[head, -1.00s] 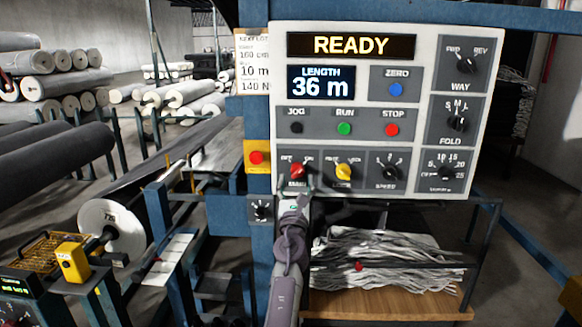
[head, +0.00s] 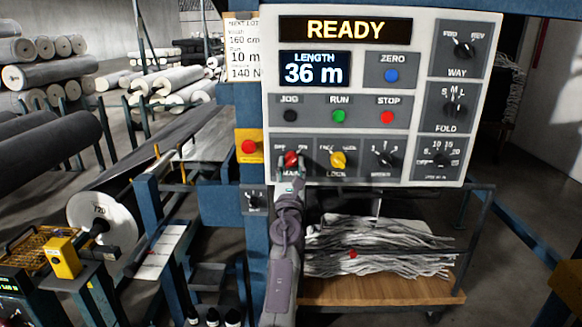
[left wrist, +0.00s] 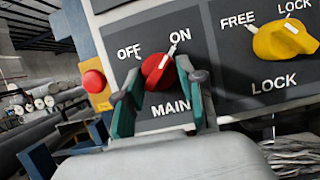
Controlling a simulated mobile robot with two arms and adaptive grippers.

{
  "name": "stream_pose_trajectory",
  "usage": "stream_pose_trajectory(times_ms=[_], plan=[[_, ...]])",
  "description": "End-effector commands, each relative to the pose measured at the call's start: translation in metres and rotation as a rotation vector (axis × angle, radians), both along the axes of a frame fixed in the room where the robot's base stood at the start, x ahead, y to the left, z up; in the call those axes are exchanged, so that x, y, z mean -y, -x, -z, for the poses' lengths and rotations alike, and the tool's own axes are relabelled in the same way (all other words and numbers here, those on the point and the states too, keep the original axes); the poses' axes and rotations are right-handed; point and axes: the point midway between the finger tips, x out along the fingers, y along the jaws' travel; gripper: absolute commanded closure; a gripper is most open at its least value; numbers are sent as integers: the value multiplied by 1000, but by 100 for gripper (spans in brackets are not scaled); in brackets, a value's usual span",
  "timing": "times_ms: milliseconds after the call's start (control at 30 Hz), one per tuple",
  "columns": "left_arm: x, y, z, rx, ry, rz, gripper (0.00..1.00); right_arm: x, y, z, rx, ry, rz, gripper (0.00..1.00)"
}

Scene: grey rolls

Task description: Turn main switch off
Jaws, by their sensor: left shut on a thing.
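The red main switch (left wrist: 158,73) is a rotary knob on the grey control panel, with OFF at its upper left and ON at its upper right. Its white pointer aims at ON in the left wrist view. My left gripper (left wrist: 160,95) has one teal-padded finger on each side of the knob and is shut on it. In the head view the red knob (head: 291,159) shows just above my left gripper (head: 290,178), which partly covers the MAIN label. My right gripper is not in view.
The yellow lock knob (head: 338,159) sits close to the right of the main switch. A red button on a yellow box (head: 249,147) is close to the left. The display (head: 345,29) reads READY. A wooden shelf (head: 380,291) with grey cloth lies below.

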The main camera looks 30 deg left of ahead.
Motion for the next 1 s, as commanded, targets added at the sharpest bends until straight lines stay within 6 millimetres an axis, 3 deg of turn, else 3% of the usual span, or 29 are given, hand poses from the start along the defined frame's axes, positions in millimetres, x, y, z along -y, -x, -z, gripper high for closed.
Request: stream_pose_trajectory(times_ms=[367,1000], plan=[[1,-1,2,55,92,1,96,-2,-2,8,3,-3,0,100],[6,-4,0,356,582,3,96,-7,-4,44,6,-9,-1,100]])
